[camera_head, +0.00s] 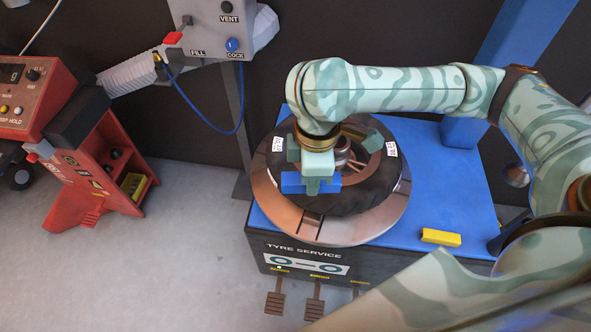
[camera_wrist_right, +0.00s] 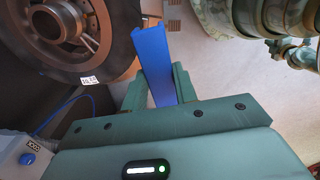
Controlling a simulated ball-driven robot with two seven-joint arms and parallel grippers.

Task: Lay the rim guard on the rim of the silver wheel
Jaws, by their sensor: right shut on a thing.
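The rim guard (camera_head: 297,184) is a blue, channel-shaped piece. My right gripper (camera_head: 318,184) is shut on it, over the front-left part of the black tyre (camera_head: 362,196). The wrist view shows the guard (camera_wrist_right: 154,55) between the two green fingers (camera_wrist_right: 153,92), with its far end beside the tyre's outer edge. The silver wheel (camera_head: 343,153) lies inside the tyre on the round turntable, partly hidden by my right gripper and arm. The wheel (camera_wrist_right: 62,22) also shows at upper left in the wrist view. I cannot tell whether the guard touches the tyre. My left gripper is not in view.
The round metal turntable (camera_head: 335,232) sits on the blue-topped tyre service machine (camera_head: 448,190). A yellow block (camera_head: 440,237) lies on its front right. A red cabinet (camera_head: 95,165) stands at left. A grey control box (camera_head: 215,27) with a blue hose hangs behind. Floor at lower left is clear.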

